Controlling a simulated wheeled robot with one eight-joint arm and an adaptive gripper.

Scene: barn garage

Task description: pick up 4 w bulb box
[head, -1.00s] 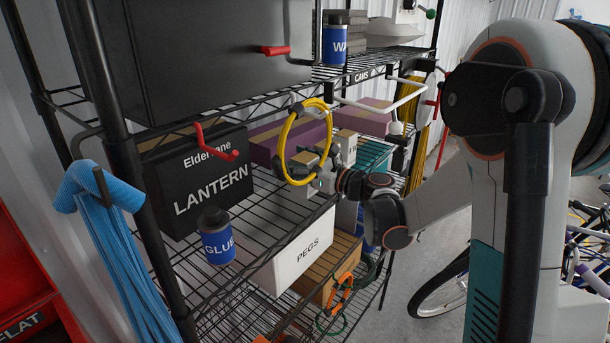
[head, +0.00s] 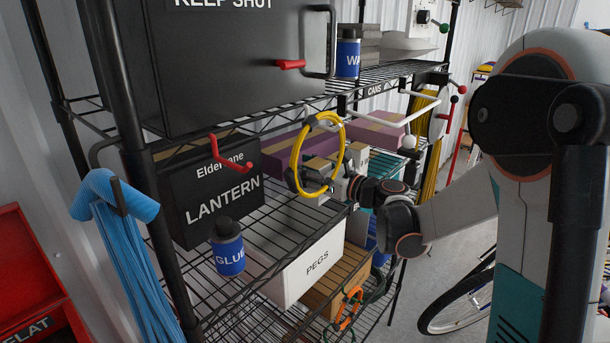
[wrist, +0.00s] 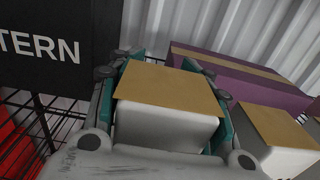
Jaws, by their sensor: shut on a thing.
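A small white box with a tan top (wrist: 168,92) sits between the two teal-padded fingers of my gripper (wrist: 162,72) in the wrist view. The fingers are shut on its two sides. In the head view my gripper (head: 316,182) is among the shelf goods, partly behind a hanging yellow ring, and the tan top of the held box (head: 318,163) shows through that ring. No label on the held box is readable, so I cannot confirm its wattage. Its underside is hidden, and I cannot tell whether it is clear of the shelf.
A similar tan-topped box (wrist: 283,138) stands to the right. A long purple box (wrist: 240,80) lies behind. The black LANTERN box (head: 215,190) is to the left, the PEGS box (head: 305,268) below. The yellow ring (head: 340,150) and red hook (head: 232,158) hang in front.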

